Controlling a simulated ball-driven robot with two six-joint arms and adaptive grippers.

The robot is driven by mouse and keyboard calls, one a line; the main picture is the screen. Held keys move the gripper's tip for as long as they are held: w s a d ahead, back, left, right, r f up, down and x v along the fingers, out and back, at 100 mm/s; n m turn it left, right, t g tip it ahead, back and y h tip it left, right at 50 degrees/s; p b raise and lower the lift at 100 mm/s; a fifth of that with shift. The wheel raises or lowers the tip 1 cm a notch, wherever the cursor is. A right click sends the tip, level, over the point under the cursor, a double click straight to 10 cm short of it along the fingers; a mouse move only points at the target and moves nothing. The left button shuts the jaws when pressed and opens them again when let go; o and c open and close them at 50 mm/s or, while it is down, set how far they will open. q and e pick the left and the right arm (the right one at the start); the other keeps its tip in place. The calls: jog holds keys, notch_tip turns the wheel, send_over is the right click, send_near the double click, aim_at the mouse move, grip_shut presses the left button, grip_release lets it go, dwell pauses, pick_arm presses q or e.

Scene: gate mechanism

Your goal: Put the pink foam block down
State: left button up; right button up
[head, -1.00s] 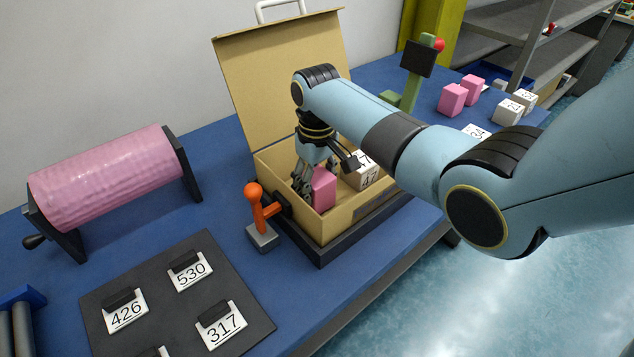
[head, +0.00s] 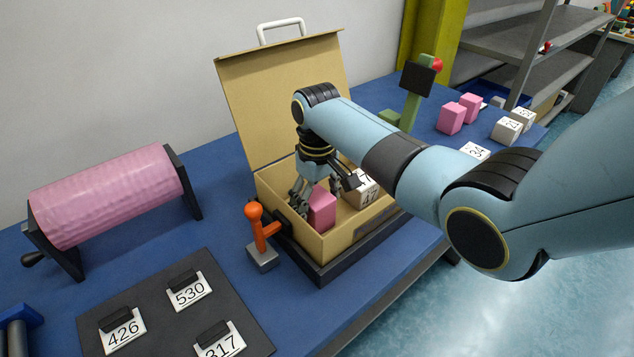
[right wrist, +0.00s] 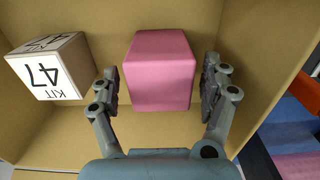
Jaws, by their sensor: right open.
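The pink foam block (head: 322,210) stands on the floor of the open tan box (head: 322,249), near the box's left side. It also shows in the right wrist view (right wrist: 158,70), upright between my right gripper's fingers. My right gripper (head: 310,196) reaches down into the box and is open around the block. In the right wrist view the gripper (right wrist: 160,88) shows a gap at each finger; the right one is narrow. My left gripper is not in view.
A white block marked 47 (head: 364,190) stands in the box beside the pink block. An orange-handled lever (head: 259,235) is at the box's left front. A pink roller (head: 110,195) and a dark board with number tags (head: 165,290) are farther left. The raised lid (head: 285,95) is behind.

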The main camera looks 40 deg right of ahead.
notch_tip(320, 180, up, 11)
jog(key=shift+r, duration=0.2)
dwell(0.6)
